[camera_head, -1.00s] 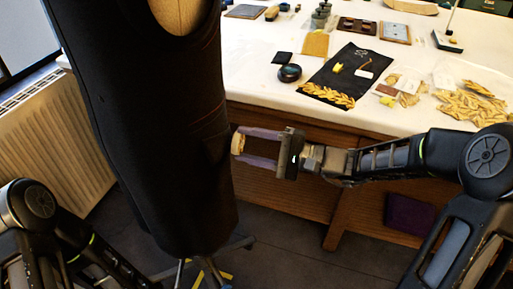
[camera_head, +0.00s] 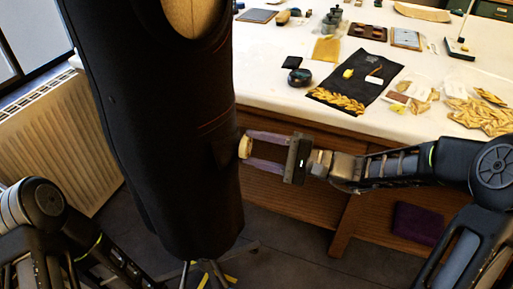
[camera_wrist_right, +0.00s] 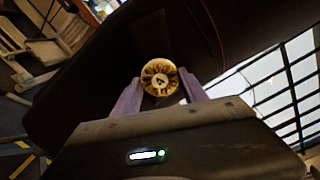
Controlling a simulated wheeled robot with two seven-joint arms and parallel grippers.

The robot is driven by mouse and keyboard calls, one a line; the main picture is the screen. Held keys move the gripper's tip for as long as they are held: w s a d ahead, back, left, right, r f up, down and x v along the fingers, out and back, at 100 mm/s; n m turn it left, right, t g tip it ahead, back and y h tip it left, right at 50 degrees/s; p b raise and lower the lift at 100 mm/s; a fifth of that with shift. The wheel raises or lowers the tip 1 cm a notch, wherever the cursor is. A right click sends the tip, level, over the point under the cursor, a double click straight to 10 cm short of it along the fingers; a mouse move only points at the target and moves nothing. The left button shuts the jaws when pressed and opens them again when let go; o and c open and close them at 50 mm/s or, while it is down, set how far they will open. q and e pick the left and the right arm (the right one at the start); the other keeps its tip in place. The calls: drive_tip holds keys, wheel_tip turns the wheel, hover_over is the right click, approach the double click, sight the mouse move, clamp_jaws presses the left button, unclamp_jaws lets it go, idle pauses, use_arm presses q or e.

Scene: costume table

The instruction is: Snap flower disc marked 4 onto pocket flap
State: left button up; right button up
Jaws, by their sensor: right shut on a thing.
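My right gripper (camera_head: 246,149) is shut on the flower disc (camera_head: 245,147), a small round cream and gold piece. In the right wrist view the disc (camera_wrist_right: 160,78) sits between the purple fingertips of the right gripper (camera_wrist_right: 160,88), with a dark 4 at its centre. The disc is at the right side of the black garment (camera_head: 165,130) on the dress form; it also fills the wrist view behind the disc (camera_wrist_right: 105,70). I cannot tell if disc and garment touch. The pocket flap is hard to make out against the black cloth. My left arm shows at lower left; its gripper is out of view.
A white-topped table (camera_head: 270,85) stands behind, with a black mat (camera_head: 357,78), gold leaf pieces (camera_head: 337,100) and bags of them at right. A radiator (camera_head: 55,140) is at left. The dress form's stand (camera_head: 205,272) is below.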

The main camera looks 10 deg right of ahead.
drive_tip(key=shift+w+a, duration=0.25)
drive_tip(key=shift+a, duration=0.2)
idle(0.5)
drive_tip(key=o, duration=1.4)
drive_tip(key=shift+c, duration=0.2)
drive_tip(key=shift+o, duration=0.4)
drive_tip(key=o, duration=0.4)
drive_tip(key=shift+d, duration=0.15)
drive_tip(key=v, duration=0.7)
drive_tip(key=shift+s+d, duration=0.2)
drive_tip(key=shift+d, duration=0.1)
